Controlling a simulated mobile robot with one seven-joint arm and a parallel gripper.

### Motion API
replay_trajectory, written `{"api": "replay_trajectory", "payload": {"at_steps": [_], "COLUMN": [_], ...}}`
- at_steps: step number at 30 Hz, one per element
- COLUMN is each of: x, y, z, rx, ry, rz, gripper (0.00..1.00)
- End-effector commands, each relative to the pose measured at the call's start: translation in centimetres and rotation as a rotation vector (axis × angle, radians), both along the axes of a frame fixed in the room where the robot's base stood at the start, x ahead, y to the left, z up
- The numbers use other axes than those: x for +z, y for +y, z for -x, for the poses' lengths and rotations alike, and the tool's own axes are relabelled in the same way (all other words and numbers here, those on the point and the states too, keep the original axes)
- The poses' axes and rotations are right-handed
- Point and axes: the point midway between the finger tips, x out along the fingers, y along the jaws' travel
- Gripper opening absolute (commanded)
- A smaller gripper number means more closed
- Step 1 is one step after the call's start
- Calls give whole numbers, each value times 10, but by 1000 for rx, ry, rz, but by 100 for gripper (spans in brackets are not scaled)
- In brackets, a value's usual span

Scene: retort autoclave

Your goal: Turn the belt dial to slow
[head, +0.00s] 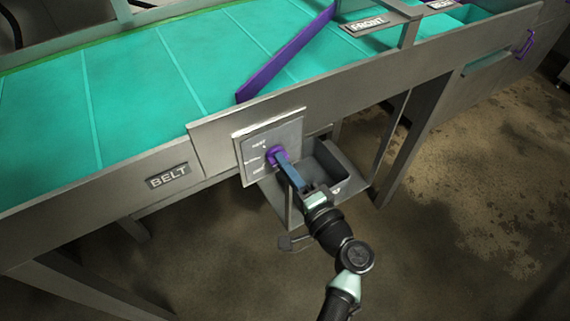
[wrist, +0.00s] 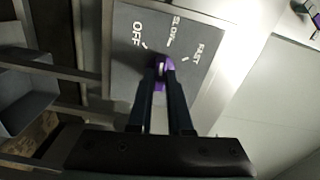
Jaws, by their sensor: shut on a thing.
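The belt dial is a purple knob (head: 271,157) on a grey panel (head: 289,133) fixed to the side of the belt frame. In the wrist view the knob (wrist: 159,86) is partly hidden between the fingers of my gripper (wrist: 161,68). My gripper (head: 279,158) is shut on the knob, with one finger on each side. The labels OFF (wrist: 137,34), SLOW (wrist: 175,27) and FAST (wrist: 198,53) read from left to right around the knob. A white mark on the knob points roughly upward in the wrist view; I cannot tell exactly which label it meets.
A BELT sign (head: 168,176) is left of the panel, and a FRONT sign (head: 368,25) is above right. A purple bar (head: 285,55) crosses the teal belt (head: 130,75). A grey open bin (head: 333,178) sits just below and right of the panel, close to my gripper.

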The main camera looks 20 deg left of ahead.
Motion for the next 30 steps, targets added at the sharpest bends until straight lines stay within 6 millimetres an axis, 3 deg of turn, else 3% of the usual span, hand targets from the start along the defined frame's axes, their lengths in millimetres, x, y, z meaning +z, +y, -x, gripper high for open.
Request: {"api": "replay_trajectory", "payload": {"at_steps": [12, 29, 30], "x": [0, 0, 0], "y": [-1, -1, -1], "z": [0, 0, 0], "rx": [-2, -3, -3], "ry": [154, 175, 175], "rz": [-120, -137, -136], "gripper": [0, 0, 25]}}
